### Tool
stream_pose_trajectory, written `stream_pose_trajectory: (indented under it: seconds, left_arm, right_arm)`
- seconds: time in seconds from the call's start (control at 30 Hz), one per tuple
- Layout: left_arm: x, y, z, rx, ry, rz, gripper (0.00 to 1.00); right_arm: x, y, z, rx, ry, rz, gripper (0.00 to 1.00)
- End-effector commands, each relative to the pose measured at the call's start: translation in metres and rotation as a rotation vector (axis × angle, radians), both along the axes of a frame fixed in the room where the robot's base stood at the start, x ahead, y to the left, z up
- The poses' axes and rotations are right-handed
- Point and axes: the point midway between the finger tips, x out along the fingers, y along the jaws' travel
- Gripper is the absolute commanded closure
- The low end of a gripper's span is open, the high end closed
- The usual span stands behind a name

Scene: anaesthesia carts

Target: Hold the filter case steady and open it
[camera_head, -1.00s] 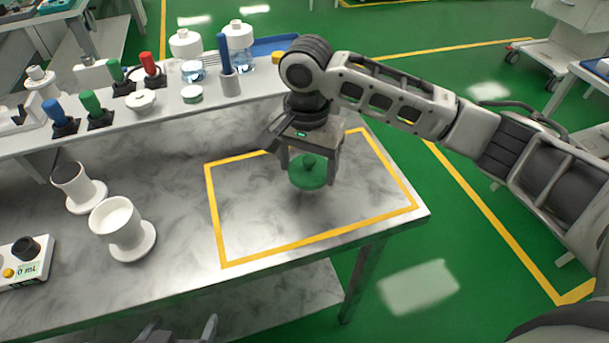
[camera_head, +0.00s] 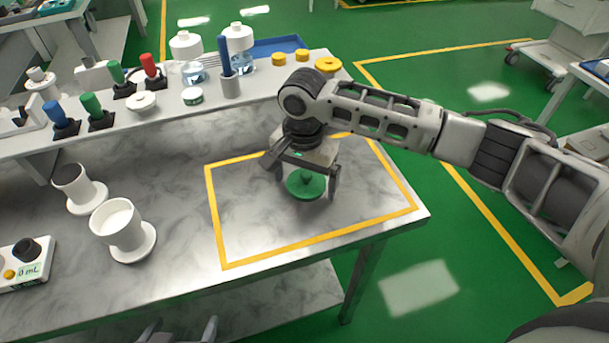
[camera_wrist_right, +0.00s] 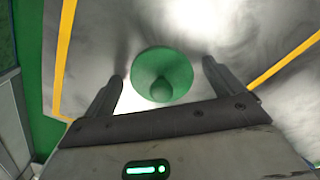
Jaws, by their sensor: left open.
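A round green disc with a knob on top (camera_head: 306,189) is inside the yellow outline on the bench; it looks like a lid or the filter case, but I cannot tell which. My right gripper (camera_head: 306,182) is above it with fingers apart on either side. In the right wrist view the disc (camera_wrist_right: 176,67) shows between the fingertips of my right gripper (camera_wrist_right: 161,72), with a gap on both sides. My left gripper (camera_head: 180,335) shows only as tips at the bottom edge, apart and empty, away from the disc.
Two white flanged cups (camera_head: 124,230) stand at the bench's left, beside a box with a display (camera_head: 28,262). A raised shelf (camera_head: 165,108) behind carries bottles, coloured connectors and yellow caps. The yellow outline (camera_head: 217,225) is otherwise clear; the bench's front edge is close.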

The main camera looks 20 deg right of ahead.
Motion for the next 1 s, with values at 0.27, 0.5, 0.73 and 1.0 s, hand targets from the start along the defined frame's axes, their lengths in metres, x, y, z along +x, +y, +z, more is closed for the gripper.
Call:
stream_pose_trajectory:
  seconds: [0.27,0.5,0.73,1.0]
  left_arm:
    - [0.0,0.001,-0.003,0.001,0.002,0.001,0.14]
    - [-0.001,0.001,-0.002,0.001,0.003,0.001,0.14]
    - [0.0,0.001,-0.002,0.001,0.002,0.001,0.14]
    - [0.0,0.001,-0.001,0.001,0.0,0.001,0.14]
  right_arm:
    - [0.0,0.0,0.002,0.001,-0.002,0.0,0.07]
    - [0.002,0.001,0.036,0.002,-0.005,0.0,0.07]
    - [0.003,0.001,0.087,0.003,-0.004,0.0,0.07]
    - [0.003,0.002,0.12,0.001,-0.001,0.0,0.07]
